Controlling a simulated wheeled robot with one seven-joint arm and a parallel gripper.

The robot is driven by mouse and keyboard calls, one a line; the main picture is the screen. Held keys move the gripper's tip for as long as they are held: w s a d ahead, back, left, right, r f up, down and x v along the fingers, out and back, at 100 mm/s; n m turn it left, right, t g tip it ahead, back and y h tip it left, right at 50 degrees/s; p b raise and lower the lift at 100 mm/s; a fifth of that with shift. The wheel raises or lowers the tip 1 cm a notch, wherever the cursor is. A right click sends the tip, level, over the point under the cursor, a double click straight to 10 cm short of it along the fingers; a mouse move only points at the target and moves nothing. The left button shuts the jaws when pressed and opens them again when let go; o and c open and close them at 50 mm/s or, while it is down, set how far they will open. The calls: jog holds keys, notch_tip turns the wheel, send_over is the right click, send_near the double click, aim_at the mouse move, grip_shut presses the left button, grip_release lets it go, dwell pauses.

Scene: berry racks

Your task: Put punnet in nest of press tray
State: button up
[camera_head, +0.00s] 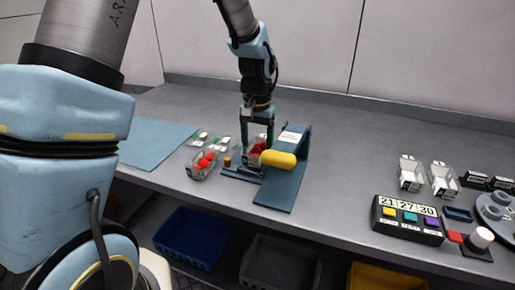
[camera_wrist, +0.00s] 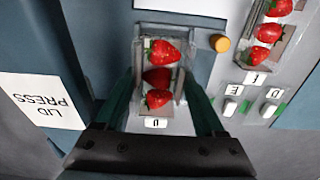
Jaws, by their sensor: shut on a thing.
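My gripper (camera_head: 257,138) points down beside the lid press (camera_head: 289,190) and is shut on a clear punnet (camera_wrist: 140,50) of red strawberries. In the wrist view the fingers (camera_wrist: 163,100) stand on both sides of this punnet. The punnet is over the press tray (camera_head: 236,174), close to it; the yellow press handle (camera_head: 278,159) partly hides it in the head view. I cannot tell whether it rests in the nest or hangs just above it. An orange knob (camera_wrist: 220,43) stands beside the punnet, also visible in the head view (camera_head: 227,162).
A second strawberry punnet (camera_head: 200,171) stands on the counter left of the press. Small labelled pieces (camera_head: 222,142) lie behind it. A blue mat (camera_head: 155,142) is farther left. White-topped packs (camera_head: 410,172) and a button box (camera_head: 408,220) are at right; the counter between is clear.

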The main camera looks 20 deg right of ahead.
aim_at(257, 149)
jog(key=shift+f, duration=0.6)
jog(key=shift+f, duration=0.2)
jog(key=o, duration=1.4)
jog(key=shift+o, duration=0.2)
jog(key=shift+r, duration=0.1)
notch_tip(257, 149, up, 12)
jog(key=b, duration=0.2)
